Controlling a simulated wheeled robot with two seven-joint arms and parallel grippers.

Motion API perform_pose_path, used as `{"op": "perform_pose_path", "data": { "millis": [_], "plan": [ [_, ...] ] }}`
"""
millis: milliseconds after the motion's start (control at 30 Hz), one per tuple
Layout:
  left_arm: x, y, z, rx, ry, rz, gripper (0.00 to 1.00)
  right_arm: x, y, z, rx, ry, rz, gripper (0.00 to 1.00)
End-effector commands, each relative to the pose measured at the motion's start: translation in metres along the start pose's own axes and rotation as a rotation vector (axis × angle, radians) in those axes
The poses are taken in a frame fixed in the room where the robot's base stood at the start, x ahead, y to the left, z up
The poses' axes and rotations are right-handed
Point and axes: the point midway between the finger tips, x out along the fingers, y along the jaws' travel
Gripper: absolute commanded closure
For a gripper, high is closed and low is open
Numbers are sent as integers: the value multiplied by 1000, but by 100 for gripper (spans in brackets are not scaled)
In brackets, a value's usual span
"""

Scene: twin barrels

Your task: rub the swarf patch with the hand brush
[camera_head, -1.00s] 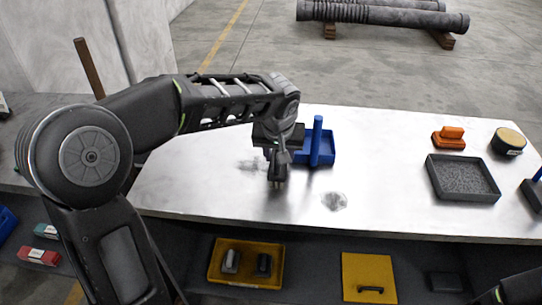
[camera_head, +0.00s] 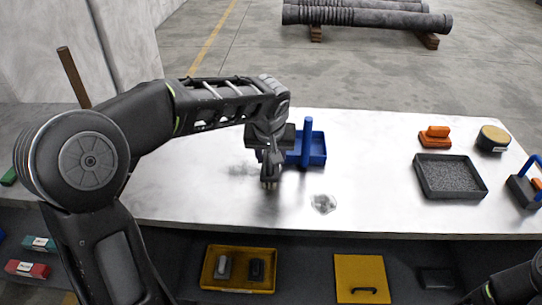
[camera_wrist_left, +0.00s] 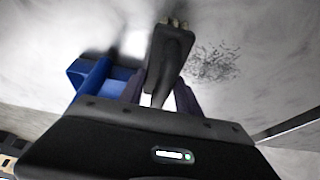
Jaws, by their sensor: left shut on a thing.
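My left gripper (camera_head: 270,160) points down over the bench and is shut on the dark hand brush (camera_wrist_left: 168,60). The brush's lower end (camera_head: 269,182) shows below the gripper, close to the bench top; I cannot tell whether it touches. The swarf patch (camera_wrist_left: 212,62) is a scatter of dark specks just right of the brush in the left wrist view. It seems to be the faint grey patch (camera_head: 243,170) left of the brush in the head view. The brush is beside it, not clearly on it. My right gripper is out of view.
A blue caddy (camera_head: 318,150) stands close behind the left gripper. A glossy grey patch (camera_head: 323,204) lies to the right near the front edge. The bench's middle is clear.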

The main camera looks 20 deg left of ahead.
Motion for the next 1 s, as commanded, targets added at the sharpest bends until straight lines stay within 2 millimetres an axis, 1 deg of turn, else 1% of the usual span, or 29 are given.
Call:
{"op": "perform_pose_path", "data": {
  "millis": [167, 433, 533, 867, 1000],
  "plan": [
    [1, -10, 0, -2, -2, -3, 98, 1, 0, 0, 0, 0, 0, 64],
    [-1, -32, -1, -2, 0, -2, 98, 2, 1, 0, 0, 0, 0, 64],
    [-2, -35, -1, -2, 0, -1, 98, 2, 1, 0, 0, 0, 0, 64],
    [-2, -36, -1, -1, 1, -1, 98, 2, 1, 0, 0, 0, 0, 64],
    [-1, -42, -1, -2, 1, -1, 98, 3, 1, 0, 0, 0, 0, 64]
  ]
}}
